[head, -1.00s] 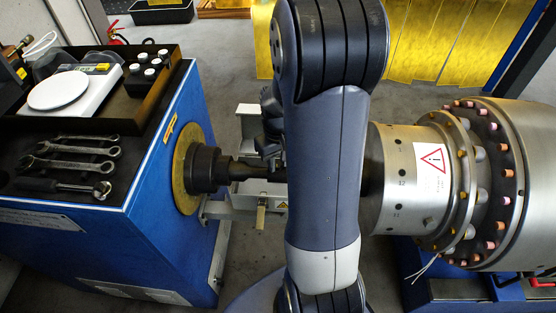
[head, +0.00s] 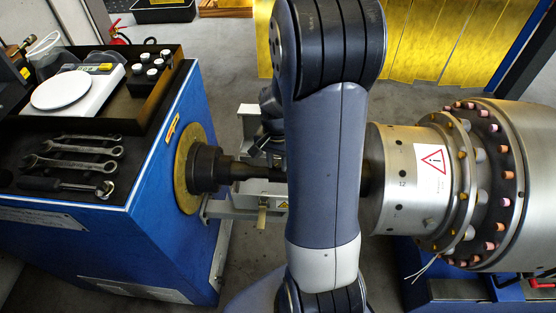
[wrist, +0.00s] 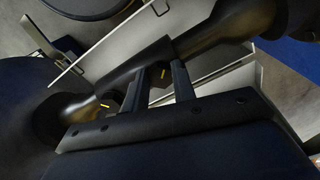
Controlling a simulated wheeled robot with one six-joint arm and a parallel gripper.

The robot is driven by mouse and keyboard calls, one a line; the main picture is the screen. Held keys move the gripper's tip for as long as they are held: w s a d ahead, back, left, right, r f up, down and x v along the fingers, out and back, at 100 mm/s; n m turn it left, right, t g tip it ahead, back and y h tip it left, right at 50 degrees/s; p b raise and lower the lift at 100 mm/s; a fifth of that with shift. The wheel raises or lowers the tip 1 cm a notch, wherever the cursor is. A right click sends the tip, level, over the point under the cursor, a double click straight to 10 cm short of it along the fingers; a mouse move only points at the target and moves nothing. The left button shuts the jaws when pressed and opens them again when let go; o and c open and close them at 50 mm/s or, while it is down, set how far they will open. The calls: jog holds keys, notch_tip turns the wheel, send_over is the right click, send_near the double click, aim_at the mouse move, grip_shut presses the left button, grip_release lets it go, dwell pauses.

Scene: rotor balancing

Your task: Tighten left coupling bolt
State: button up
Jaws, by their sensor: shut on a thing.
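A dark drive shaft (head: 242,170) runs from a black coupling hub (head: 205,168) on the blue drive housing toward the metal rotor. In the wrist view, my gripper's two fingers (wrist: 158,74) meet the dark shaft (wrist: 205,43) and are shut on it. A small yellow mark shows between the fingers, and another lies left of them near the rounded coupling end (wrist: 60,112). I cannot make out a separate bolt head. In the head view, my arm hides most of my gripper and the middle of the shaft.
The blue housing carries several wrenches (head: 80,148), a white scale (head: 62,90) and small white-topped weights (head: 150,64). The large bolted rotor (head: 400,180) stands at right. A grey stand with a brass handle (head: 262,215) sits below the shaft.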

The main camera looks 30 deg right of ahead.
aim_at(276, 164)
jog(key=m, duration=0.4)
jog(key=shift+w+m, duration=0.15)
jog(key=shift+m, duration=0.15)
jog(key=shift+w+a+m, duration=0.1)
jog(key=shift+m, duration=1.9)
jog(key=o, duration=1)
notch_tip(276, 164, up, 11)
jog(key=shift+f+p, duration=0.1)
jog(key=shift+p, duration=0.65)
notch_tip(276, 164, down, 11)
jog(key=shift+f+b, duration=0.1)
jog(key=shift+b, duration=0.55)
jog(key=shift+r, duration=0.2)
